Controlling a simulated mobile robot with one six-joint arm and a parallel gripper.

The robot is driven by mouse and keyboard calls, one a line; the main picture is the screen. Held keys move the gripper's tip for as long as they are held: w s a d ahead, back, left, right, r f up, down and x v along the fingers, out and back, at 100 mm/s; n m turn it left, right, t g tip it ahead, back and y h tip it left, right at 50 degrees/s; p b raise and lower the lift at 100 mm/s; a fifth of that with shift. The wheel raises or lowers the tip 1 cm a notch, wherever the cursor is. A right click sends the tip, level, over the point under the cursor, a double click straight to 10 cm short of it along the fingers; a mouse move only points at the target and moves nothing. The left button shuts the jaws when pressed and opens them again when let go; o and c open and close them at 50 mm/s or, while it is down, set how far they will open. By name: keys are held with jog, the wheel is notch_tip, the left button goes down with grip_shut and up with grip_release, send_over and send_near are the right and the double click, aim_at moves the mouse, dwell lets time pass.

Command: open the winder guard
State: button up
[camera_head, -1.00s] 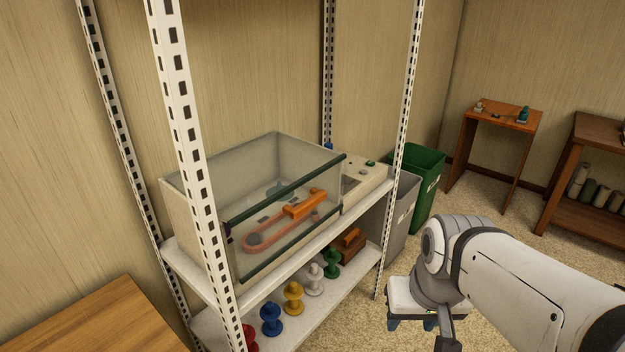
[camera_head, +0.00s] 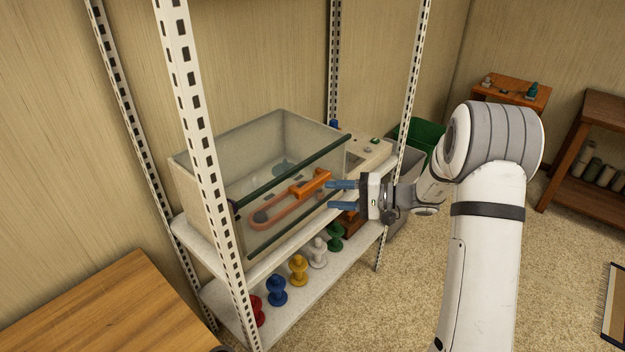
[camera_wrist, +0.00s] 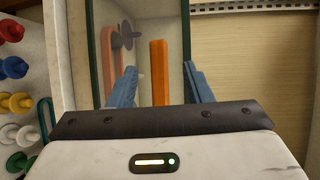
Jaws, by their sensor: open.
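The winder guard is a clear box cover with dark green edges (camera_head: 293,183) on the upper shelf of the white rack. An orange bar handle (camera_head: 312,183) shows at its front, and a paler orange loop (camera_head: 270,215) shows through the clear panel. My gripper (camera_head: 330,196) is open in front of the guard's right part, its blue fingers pointing at it. In the wrist view, the orange handle (camera_wrist: 159,72) stands between the two open fingers (camera_wrist: 162,78), with a gap on each side. The handle's near end is hidden by my gripper body.
Several colored spools (camera_head: 298,268) stand on the lower shelf. A slotted rack post (camera_head: 203,145) stands at the front left and another (camera_head: 412,85) at the right. A wooden table (camera_head: 110,305) is at the lower left.

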aim_at(318, 185)
jog(key=w+a+p, duration=0.1)
jog(key=w+a, duration=0.1)
jog(key=w+a+f+t, duration=0.1)
jog(key=w+a, duration=0.1)
jog(key=w+a+m+t+y+p, duration=0.1)
jog(key=w+a, duration=0.1)
jog(key=shift+a+f+p, duration=0.15)
jog(key=shift+f+p, duration=0.1)
jog(key=shift+p, duration=0.05)
jog(key=shift+c, duration=0.2)
grip_shut()
dwell(0.3)
